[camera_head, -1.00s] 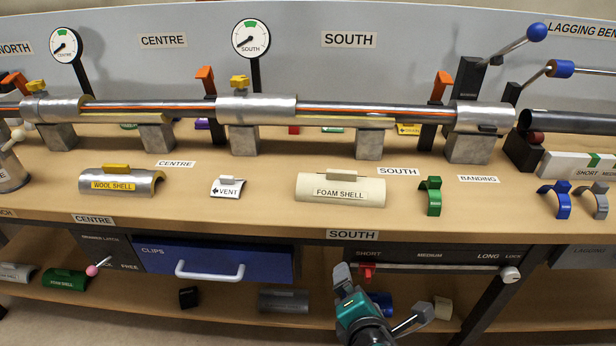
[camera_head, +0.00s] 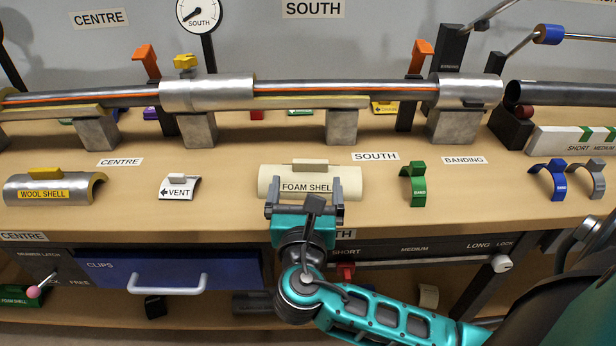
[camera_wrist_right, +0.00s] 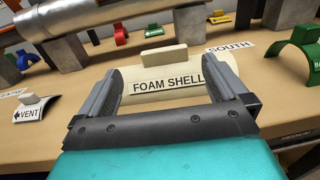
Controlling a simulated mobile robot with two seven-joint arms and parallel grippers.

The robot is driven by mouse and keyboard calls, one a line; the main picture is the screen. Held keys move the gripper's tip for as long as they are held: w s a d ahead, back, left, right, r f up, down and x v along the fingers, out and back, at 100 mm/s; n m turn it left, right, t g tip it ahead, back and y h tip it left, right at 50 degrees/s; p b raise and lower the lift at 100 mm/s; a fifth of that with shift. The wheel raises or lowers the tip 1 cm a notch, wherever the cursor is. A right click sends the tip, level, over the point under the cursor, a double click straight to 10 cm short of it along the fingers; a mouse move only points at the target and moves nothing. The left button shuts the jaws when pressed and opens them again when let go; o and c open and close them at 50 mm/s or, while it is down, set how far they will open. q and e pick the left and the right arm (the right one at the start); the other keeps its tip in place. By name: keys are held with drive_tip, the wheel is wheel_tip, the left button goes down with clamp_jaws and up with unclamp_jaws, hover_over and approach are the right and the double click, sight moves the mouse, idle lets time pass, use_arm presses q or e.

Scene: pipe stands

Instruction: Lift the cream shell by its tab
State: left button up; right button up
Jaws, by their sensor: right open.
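The cream shell (camera_head: 347,177), labelled FOAM SHELL, lies on the bench below the pipe. Its tab (camera_head: 310,165) sticks up along the top, and the tab also shows in the right wrist view (camera_wrist_right: 160,57). My right gripper (camera_head: 305,187) is open, in front of the shell, with its two fingers pointing at it. In the right wrist view the open fingers (camera_wrist_right: 162,88) frame the shell's label and tab, with nothing held between them. I cannot tell whether the fingertips touch the shell. My left gripper is not in view.
The vent piece (camera_head: 180,187) and wool shell (camera_head: 60,188) lie to the left. A green clip (camera_head: 414,184) stands to the right. The pipe (camera_head: 330,92) on metal supports (camera_head: 342,126) runs behind. Bare bench shows between the vent piece and the cream shell.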

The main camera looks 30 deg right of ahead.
sight(310, 165)
drive_tip(key=shift+x, duration=1.2)
drive_tip(key=x, duration=0.1)
drive_tip(key=b+x, duration=0.1)
drive_tip(key=x, duration=0.3)
drive_tip(key=shift+s+d+f, duration=0.2)
drive_tip(key=shift+f, duration=0.1)
drive_tip(key=shift+w+d, duration=0.25)
drive_tip(key=shift+w, duration=0.05)
drive_tip(key=c, duration=1)
drive_tip(key=shift+r, duration=0.2)
